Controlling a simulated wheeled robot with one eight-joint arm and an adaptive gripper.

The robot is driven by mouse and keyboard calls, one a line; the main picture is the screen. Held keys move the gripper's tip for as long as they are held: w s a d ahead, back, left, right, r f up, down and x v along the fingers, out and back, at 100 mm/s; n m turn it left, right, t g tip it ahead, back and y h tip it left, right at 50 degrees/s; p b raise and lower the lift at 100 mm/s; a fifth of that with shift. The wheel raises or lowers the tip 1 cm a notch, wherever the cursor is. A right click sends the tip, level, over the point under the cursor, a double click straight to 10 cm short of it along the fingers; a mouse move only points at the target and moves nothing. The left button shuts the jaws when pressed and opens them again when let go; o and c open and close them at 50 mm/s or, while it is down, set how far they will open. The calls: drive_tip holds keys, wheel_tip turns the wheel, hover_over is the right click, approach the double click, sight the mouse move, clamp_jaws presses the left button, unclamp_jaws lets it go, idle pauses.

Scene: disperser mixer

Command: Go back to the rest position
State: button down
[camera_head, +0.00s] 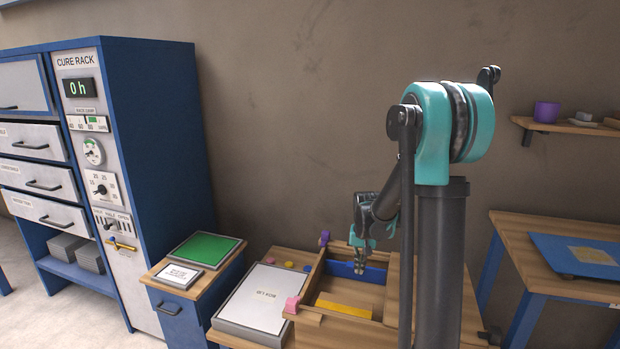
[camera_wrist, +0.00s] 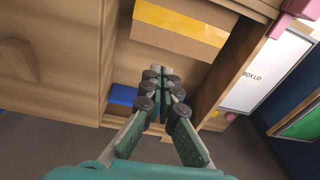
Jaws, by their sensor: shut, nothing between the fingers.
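My gripper (camera_head: 360,262) is shut and empty. In the head view it points down over the back part of an open wooden box, in front of a blue piece (camera_head: 356,273). In the wrist view my gripper (camera_wrist: 160,78) shows its fingers together above the box's wooden interior, next to the blue piece (camera_wrist: 124,96). A yellow block (camera_head: 343,308) lies nearer the front of the box, and it also shows in the wrist view (camera_wrist: 182,25). My arm stands right of the box in the head view and hides part of its right side.
Left of the box lies a white box lid (camera_head: 262,297). A side cabinet carries a green pad (camera_head: 205,248) and a small sign (camera_head: 178,276). A blue cure rack (camera_head: 155,150) stands at the left. A wooden table (camera_head: 560,235) and a wall shelf (camera_head: 570,126) are at the right.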

drive_tip(key=s+d+r+n+t, duration=0.1)
drive_tip(key=s+d+n+t, duration=0.1)
drive_tip(key=s, duration=2.2)
drive_tip(key=shift+s+r+n+t, duration=0.2)
drive_tip(key=shift+s+n+t, duration=0.2)
drive_tip(key=shift+t, duration=0.1)
